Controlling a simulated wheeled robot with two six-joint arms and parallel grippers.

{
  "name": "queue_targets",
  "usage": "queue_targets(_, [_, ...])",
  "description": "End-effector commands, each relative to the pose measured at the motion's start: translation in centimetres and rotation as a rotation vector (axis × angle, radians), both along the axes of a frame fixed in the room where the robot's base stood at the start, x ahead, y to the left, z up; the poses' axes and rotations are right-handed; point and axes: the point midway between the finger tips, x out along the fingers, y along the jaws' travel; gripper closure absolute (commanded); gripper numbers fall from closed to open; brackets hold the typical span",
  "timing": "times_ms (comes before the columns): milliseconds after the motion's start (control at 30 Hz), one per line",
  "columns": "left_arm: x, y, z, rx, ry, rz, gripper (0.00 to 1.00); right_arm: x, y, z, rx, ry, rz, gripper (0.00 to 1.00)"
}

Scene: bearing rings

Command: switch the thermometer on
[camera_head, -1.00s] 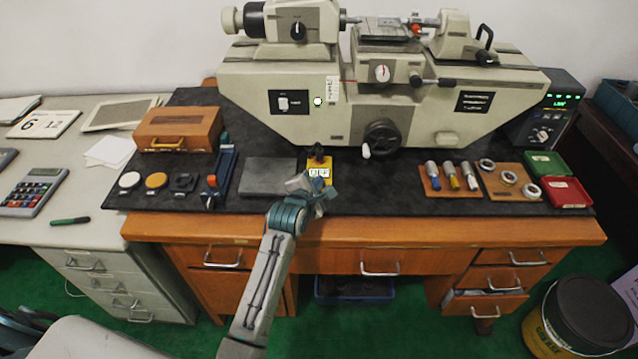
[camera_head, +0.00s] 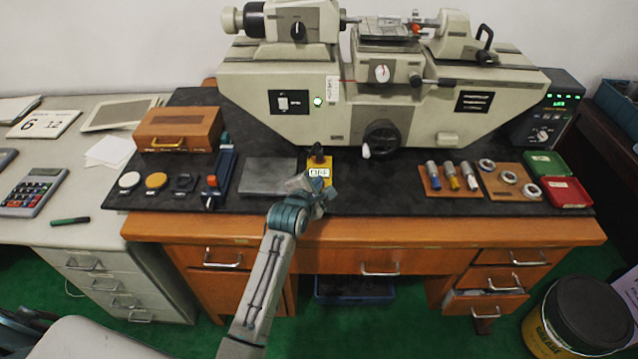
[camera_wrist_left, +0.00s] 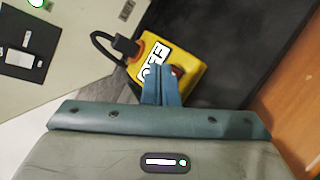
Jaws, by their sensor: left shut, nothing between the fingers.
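The thermometer is a small yellow box (camera_head: 327,162) on the dark mat, in front of the big measuring machine. In the left wrist view its yellow body (camera_wrist_left: 195,88) has a white display (camera_wrist_left: 155,60) with dark characters that look like OFF. A black plug-like part and cable stand at its back. A red button (camera_wrist_left: 178,71) shows partly behind my fingers. My left gripper (camera_head: 316,184) is shut and empty, its tips at the front of the thermometer; in the left wrist view the closed fingers (camera_wrist_left: 160,72) overlap the button. I cannot tell whether they touch it. My right gripper is not in view.
The beige machine (camera_head: 250,80) stands behind. A grey plate (camera_head: 270,178) and a blue-and-black tool (camera_head: 222,172) lie left of the thermometer. Boards with cylinders (camera_head: 450,190) and rings (camera_head: 510,190) lie right. The mat between is clear.

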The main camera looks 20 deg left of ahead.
Motion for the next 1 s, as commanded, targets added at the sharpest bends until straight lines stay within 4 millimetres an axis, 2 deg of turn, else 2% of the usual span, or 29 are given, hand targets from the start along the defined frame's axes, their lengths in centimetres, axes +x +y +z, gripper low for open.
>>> queue_targets(200, [0.31,0.11,-0.62,0.0,0.0,0.0,1.0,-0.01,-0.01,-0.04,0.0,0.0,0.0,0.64])
queue_targets(1000, [0.36,0.11,-0.63,0.0,0.0,0.0,1.0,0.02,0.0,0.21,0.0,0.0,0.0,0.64])
